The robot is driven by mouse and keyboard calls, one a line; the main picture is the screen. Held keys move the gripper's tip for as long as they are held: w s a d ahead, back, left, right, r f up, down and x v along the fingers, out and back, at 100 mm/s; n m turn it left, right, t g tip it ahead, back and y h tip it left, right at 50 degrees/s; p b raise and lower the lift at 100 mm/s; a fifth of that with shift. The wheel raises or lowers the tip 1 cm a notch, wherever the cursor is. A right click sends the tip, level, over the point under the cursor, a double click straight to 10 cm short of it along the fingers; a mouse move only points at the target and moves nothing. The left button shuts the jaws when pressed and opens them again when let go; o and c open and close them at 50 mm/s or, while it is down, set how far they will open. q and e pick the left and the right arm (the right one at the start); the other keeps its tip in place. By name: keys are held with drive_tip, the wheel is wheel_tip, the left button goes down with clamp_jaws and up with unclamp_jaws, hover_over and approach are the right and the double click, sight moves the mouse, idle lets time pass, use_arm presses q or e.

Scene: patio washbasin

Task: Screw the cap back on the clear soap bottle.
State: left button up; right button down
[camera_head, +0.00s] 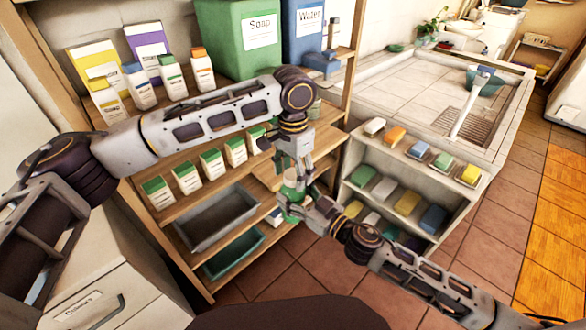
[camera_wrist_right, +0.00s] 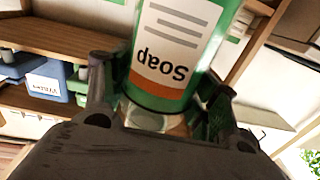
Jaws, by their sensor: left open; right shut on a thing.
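The soap bottle (camera_head: 293,188) is small and partly hidden in the head view, in front of the shelf. In the right wrist view the bottle (camera_wrist_right: 177,60) shows a white "Soap" label, upside down in that picture, with orange and green bands and a clear part at the gripper's palm. My right gripper (camera_head: 297,203) is shut on the bottle, with one finger on each side of it. My left gripper (camera_head: 296,166) is open and points down just above the bottle. I cannot make out the cap or whether it sits on the bottle.
A wooden shelf holds several green-topped cartons (camera_head: 210,161), a grey tray (camera_head: 217,218) and a teal tray (camera_head: 234,252). A white sponge rack (camera_head: 366,172) stands close on the right, below the washbasin (camera_head: 413,90). Tiled floor (camera_head: 292,282) lies open in front.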

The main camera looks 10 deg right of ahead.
use_arm(q)
drive_tip(key=shift+c, duration=0.4)
drive_tip(key=c, duration=1)
drive_tip(key=o, duration=1.2)
wheel_tip(320, 180, up, 12)
drive_tip(key=shift+w, duration=0.15)
